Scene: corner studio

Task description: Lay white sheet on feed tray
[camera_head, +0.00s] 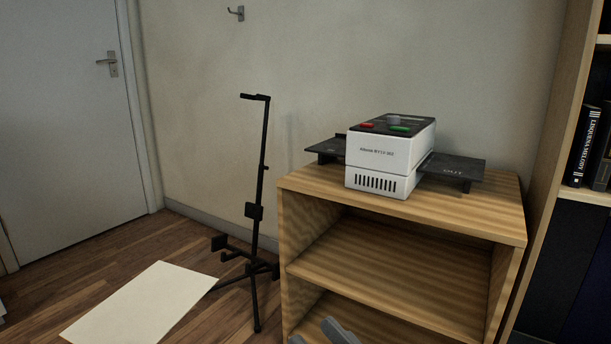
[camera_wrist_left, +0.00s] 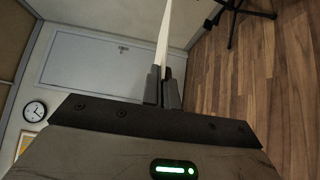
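The white sheet (camera_head: 142,308) shows flat and pale at the lower left of the head view, above the wood floor. In the left wrist view the sheet (camera_wrist_left: 164,35) is seen edge-on, pinched between the fingers of my left gripper (camera_wrist_left: 163,85). The left gripper is out of the head view. The feed tray (camera_head: 325,147) is the dark plate on the left side of a white machine (camera_head: 383,155); it is bare where visible. My right gripper (camera_head: 318,338) shows only its grey fingertips at the bottom edge, apart and empty, in front of the shelf unit.
The machine stands on a wooden shelf unit (camera_head: 400,265), with a dark plate marked OUT (camera_head: 453,169) on its right. A black stand (camera_head: 262,190) rises between the sheet and the unit. A bookcase (camera_head: 548,170) borders the right side.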

